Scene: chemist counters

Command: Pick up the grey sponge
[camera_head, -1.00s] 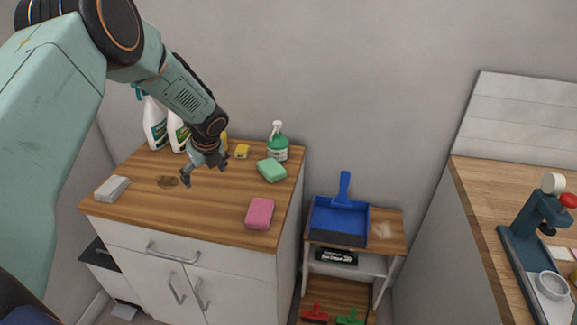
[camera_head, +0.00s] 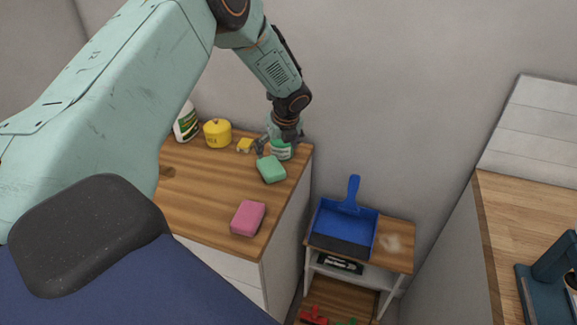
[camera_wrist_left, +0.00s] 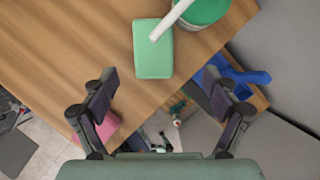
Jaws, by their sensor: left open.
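No grey sponge shows in either view now; my left arm covers the left part of the wooden counter (camera_head: 205,190). A pink sponge (camera_head: 248,218) lies near the counter's front right edge. My right gripper is out of view.
A yellow tub (camera_head: 217,133), a small yellow item (camera_head: 245,145) and a white bottle (camera_head: 186,122) stand along the back. A blue dustpan (camera_head: 343,228) sits on a low shelf unit to the right. Another counter (camera_head: 505,215) is at far right. The counter's middle is clear.

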